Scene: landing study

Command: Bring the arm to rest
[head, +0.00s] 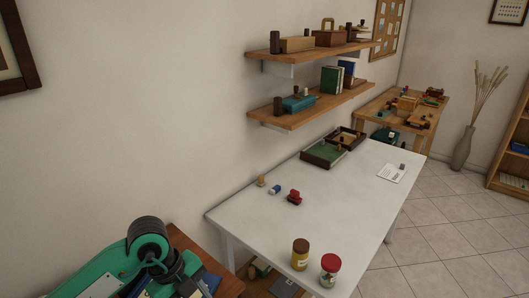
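A green and black arm (130,258), which looks like my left arm, shows at the bottom left, beside the wall and over a brown wooden surface. Its rounded black joints face up. I see no gripper fingers on it, so the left gripper is out of sight. My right arm and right gripper are not in the picture.
A white table (330,215) fills the middle, mostly bare. On it stand a brown-lidded jar (300,255), a red-lidded jar (330,270), a small red object (294,197) and a green-lined tray (325,154). Wall shelves (310,105) hang above. Tiled floor lies right.

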